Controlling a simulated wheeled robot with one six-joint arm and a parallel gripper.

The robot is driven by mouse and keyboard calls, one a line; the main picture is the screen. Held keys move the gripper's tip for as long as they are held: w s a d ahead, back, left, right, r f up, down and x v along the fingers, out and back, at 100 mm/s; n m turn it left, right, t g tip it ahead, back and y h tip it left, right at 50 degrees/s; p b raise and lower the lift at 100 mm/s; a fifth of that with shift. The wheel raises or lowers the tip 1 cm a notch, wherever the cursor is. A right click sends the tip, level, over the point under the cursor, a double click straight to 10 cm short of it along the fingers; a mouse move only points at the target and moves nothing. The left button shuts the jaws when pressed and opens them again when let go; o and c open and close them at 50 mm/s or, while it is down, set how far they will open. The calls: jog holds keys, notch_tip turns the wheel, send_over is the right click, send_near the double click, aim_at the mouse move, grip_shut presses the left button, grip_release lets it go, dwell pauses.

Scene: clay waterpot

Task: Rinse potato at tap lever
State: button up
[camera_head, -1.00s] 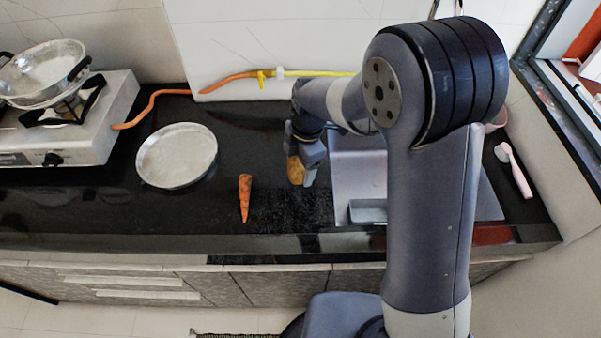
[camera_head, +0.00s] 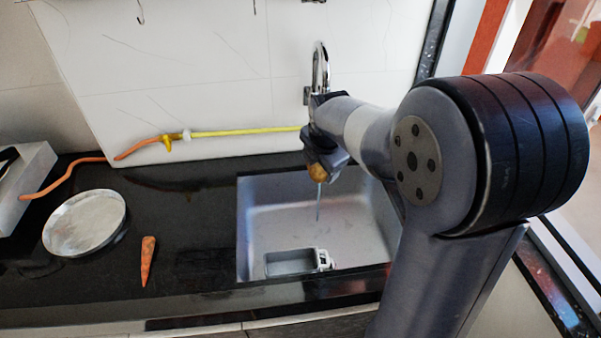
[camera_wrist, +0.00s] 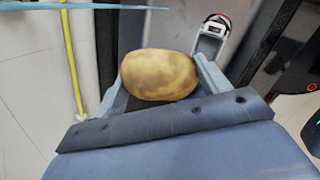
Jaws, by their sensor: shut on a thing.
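The brown potato (camera_head: 318,172) is in my gripper (camera_head: 328,168), above the back right part of the sink (camera_head: 300,217). In the wrist view the potato (camera_wrist: 158,75) sits between the two fingers of my gripper (camera_wrist: 160,82), which are shut on it. The chrome tap (camera_head: 320,68) stands at the wall behind the sink, just behind my gripper. A thin bluish stream of water (camera_head: 318,203) shows under the potato; a bluish streak also crosses the top of the wrist view (camera_wrist: 80,6). My gripper hides the tap's lower part, and I cannot make out the lever.
A grey caddy (camera_head: 291,262) sits at the front of the sink. A carrot (camera_head: 148,260) and a round metal plate (camera_head: 85,222) lie on the black counter (camera_head: 195,215) at left. A yellow pipe (camera_head: 245,132) runs along the wall. The counter left of the sink has free room.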

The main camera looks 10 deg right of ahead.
jog(key=shift+w+d, duration=0.15)
jog(key=shift+d, duration=0.05)
jog(key=w+d+f+p, duration=0.1)
jog(key=w+d, duration=0.1)
jog(key=w, duration=0.4)
jog(key=w+d+f+p, duration=0.1)
jog(key=w+d, duration=0.1)
jog(key=w, duration=0.5)
jog(key=shift+f, duration=0.35)
jog(key=shift+d, duration=0.25)
dwell(0.3)
jog(key=shift+s+d, duration=0.15)
jog(key=shift+d, duration=0.25)
jog(key=shift+a, duration=0.2)
jog(key=shift+w+a, duration=0.2)
jog(key=shift+a, duration=0.2)
jog(key=shift+s+d, duration=0.1)
jog(key=shift+d, duration=0.1)
jog(key=shift+s+d, duration=0.1)
jog(key=shift+d, duration=0.3)
